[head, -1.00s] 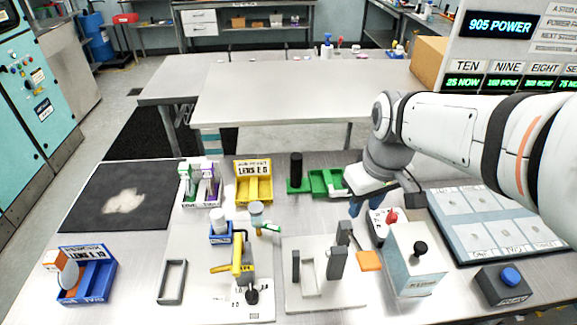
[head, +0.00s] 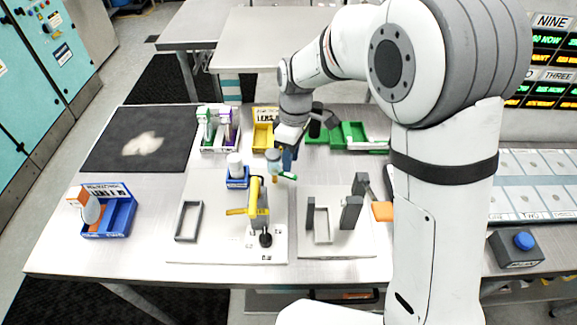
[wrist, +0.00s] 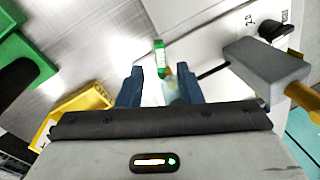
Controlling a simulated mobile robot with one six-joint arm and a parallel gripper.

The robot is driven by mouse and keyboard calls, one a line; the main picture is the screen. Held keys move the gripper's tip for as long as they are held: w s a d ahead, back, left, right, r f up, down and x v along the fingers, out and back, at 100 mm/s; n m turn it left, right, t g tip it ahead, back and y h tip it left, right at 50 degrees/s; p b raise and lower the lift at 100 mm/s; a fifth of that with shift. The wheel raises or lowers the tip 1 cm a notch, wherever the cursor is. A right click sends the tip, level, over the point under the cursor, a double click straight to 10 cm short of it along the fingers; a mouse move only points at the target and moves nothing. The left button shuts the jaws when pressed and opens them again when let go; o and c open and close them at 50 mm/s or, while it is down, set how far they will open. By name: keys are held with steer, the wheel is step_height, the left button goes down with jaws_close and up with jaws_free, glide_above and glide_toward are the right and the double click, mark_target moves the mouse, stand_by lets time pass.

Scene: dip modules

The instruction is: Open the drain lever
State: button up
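A small lever with a green end (head: 287,176) sticks out to the right from the clear bluish vessel (head: 273,160) near the middle of the table. I take this as the drain lever. My gripper (head: 290,158) is right behind and beside the vessel, blue fingers pointing down. In the wrist view the fingers (wrist: 160,70) are apart with nothing held. The green end (wrist: 160,56) shows just beyond the gap between the fingertips. The vessel is partly hidden by the right finger there. I cannot tell whether a finger touches the vessel.
A yellow bin (head: 264,138) and green tray (head: 352,136) lie behind. The grey fixture (head: 350,212) is front right.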

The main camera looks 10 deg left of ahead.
mark_target(289, 175)
steer(key=shift+s+f, duration=0.2)
steer(key=shift+f, duration=0.8)
steer(key=shift+s+f, duration=0.15)
steer(key=shift+f, duration=0.85)
steer(key=shift+c, duration=0.5)
jaws_close()
